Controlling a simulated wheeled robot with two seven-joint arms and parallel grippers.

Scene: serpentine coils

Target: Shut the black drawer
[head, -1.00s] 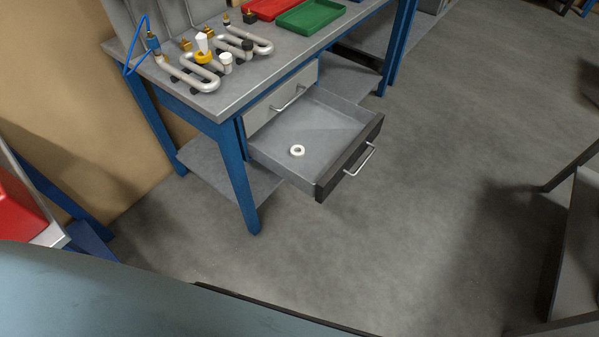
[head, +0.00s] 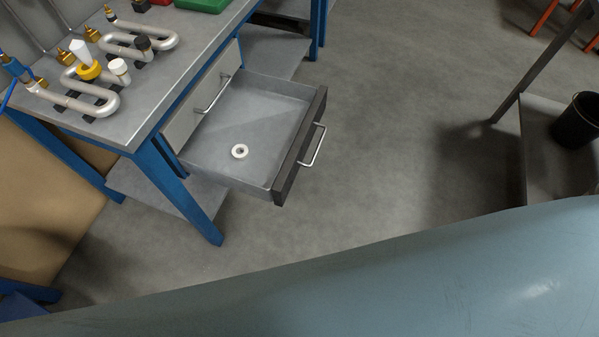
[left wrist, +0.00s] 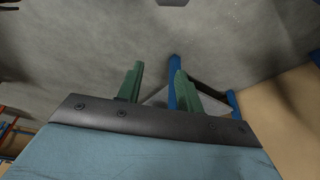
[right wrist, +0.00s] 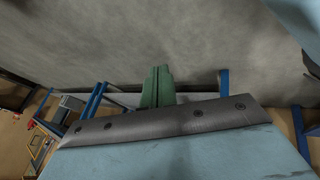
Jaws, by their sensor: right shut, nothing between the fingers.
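The black drawer (head: 289,166) stands pulled out from under the workbench, its dark front facing right with a silver bar handle (head: 313,146). A white ring (head: 239,151) lies on the drawer's grey floor. In the left wrist view my left gripper (left wrist: 158,78) has its green fingers apart with nothing between them. In the right wrist view my right gripper (right wrist: 158,78) has its green fingers together and holds nothing. Neither gripper shows in the head view, and neither is seen touching the drawer.
The blue-legged workbench (head: 170,88) carries silver serpentine coils (head: 85,103) and a green tray (head: 203,4). A lighter closed drawer (head: 198,100) sits beside the open one. A dark bin (head: 577,121) stands on a shelf at right. The floor right of the drawer is clear.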

